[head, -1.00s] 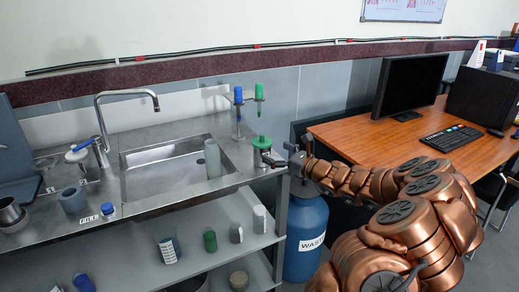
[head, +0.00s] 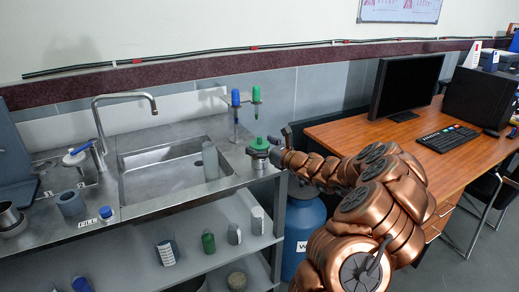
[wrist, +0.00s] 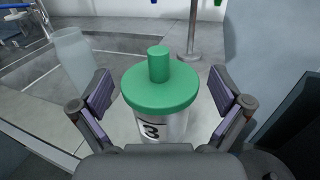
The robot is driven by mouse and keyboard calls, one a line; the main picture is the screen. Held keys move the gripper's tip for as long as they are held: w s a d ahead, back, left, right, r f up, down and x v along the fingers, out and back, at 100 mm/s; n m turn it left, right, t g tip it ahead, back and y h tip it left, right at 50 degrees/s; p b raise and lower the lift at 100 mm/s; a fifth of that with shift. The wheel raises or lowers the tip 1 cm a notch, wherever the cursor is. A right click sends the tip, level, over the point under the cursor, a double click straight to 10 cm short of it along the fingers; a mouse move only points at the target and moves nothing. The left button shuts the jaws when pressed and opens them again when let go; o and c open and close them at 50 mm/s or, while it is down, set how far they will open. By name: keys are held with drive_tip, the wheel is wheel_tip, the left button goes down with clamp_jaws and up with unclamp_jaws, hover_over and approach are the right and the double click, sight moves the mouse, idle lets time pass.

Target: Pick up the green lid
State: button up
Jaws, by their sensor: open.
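The green lid (wrist: 160,87) is a round disc with a short upright knob, sitting on top of a clear jar (wrist: 165,128) with a black mark like a 3. In the head view the lid (head: 260,143) is at the right end of the steel counter. My gripper (wrist: 167,90) is open, with one purple-padded finger on each side of the lid and jar. Gaps show between both pads and the lid. In the head view my gripper (head: 272,153) is at the jar and partly hides it.
The sink basin (head: 150,182) and a grey cylinder (head: 210,160) are left of the jar. A blue waste drum (head: 303,235) stands below, beside the counter.

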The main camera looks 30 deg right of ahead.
drive_tip(key=c, duration=1.3)
